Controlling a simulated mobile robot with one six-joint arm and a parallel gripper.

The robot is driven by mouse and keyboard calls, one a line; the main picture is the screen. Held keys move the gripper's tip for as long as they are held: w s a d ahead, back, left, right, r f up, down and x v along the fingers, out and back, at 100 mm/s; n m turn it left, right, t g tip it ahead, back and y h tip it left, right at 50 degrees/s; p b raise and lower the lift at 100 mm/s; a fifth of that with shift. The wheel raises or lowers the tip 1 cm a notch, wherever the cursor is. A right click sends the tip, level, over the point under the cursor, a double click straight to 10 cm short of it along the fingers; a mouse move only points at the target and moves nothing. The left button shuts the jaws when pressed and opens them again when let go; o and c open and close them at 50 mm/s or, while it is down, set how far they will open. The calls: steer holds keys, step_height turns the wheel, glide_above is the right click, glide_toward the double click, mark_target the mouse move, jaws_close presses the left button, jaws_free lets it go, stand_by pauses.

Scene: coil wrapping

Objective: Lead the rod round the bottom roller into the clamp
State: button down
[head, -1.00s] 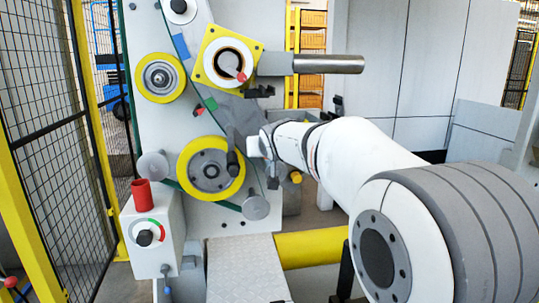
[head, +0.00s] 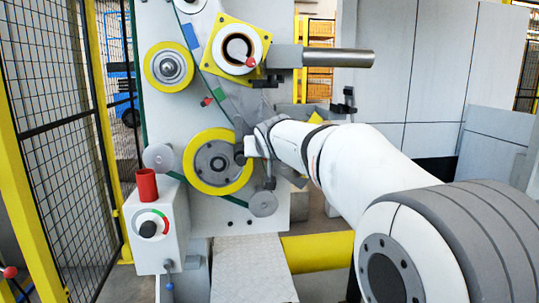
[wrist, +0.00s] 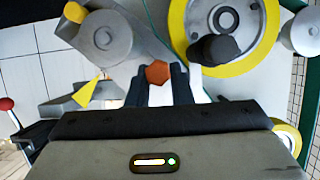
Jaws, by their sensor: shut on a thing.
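My gripper (wrist: 158,74) is in front of the machine, its two dark fingers on either side of an orange-brown, hexagonal end. I take this to be the rod (wrist: 157,72); its length is hidden. In the head view my gripper (head: 254,149) is at the right edge of the lower yellow roller (head: 194,178), which I take as the bottom roller. That roller also fills the upper right of the wrist view (wrist: 179,27), with a black cylinder (wrist: 213,49) projecting from it close to my right finger. A grey part with a yellow wedge (wrist: 92,88) is at left; whether it is the clamp I cannot tell.
Small grey discs (head: 158,157) (head: 263,203) flank the lower roller. A bare metal shaft (head: 338,57) juts out above my arm. A control box (head: 155,230) with a red cup (head: 147,185) stands at left, beside a mesh fence (head: 55,130). A grey step (head: 253,270) is below.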

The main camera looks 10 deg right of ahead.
steer(key=shift+a, duration=0.1)
stand_by(0.7)
steer(key=shift+f, duration=0.1)
step_height(320, 180, down, 6)
steer(key=b, duration=0.6)
stand_by(0.3)
steer(key=shift+b, duration=0.3)
steer(key=shift+d+f+p, duration=0.5)
steer(key=shift+d+f, duration=1.1)
steer(key=shift+d, duration=0.1)
steer(key=shift+r, duration=0.1)
